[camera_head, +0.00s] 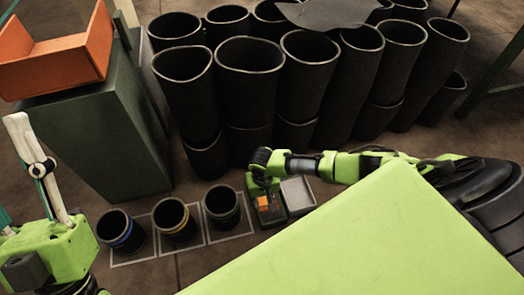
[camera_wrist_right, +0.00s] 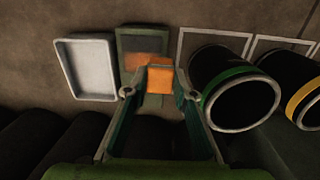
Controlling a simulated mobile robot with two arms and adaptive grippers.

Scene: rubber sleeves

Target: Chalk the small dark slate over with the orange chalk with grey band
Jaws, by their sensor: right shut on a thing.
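The small dark slate (camera_head: 271,218) lies flat on the floor, right of the row of short sleeves; its dark face also shows in the right wrist view (camera_wrist_right: 130,44). An orange patch (camera_wrist_right: 134,62) shows on the slate beside the chalk. My right gripper (camera_head: 262,184) is shut on the orange chalk (camera_wrist_right: 160,80), over the slate. The chalk also shows in the head view (camera_head: 263,202). Its grey band cannot be made out, and I cannot tell whether its tip touches the slate.
A pale shallow tray (camera_head: 298,194) lies right beside the slate. Short sleeves with blue (camera_head: 121,233), yellow (camera_head: 174,220) and green (camera_wrist_right: 235,90) bands stand in outlined squares to the left. Tall black sleeves (camera_head: 250,85) crowd behind. An orange bin (camera_head: 55,62) sits on a green block (camera_head: 95,135).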

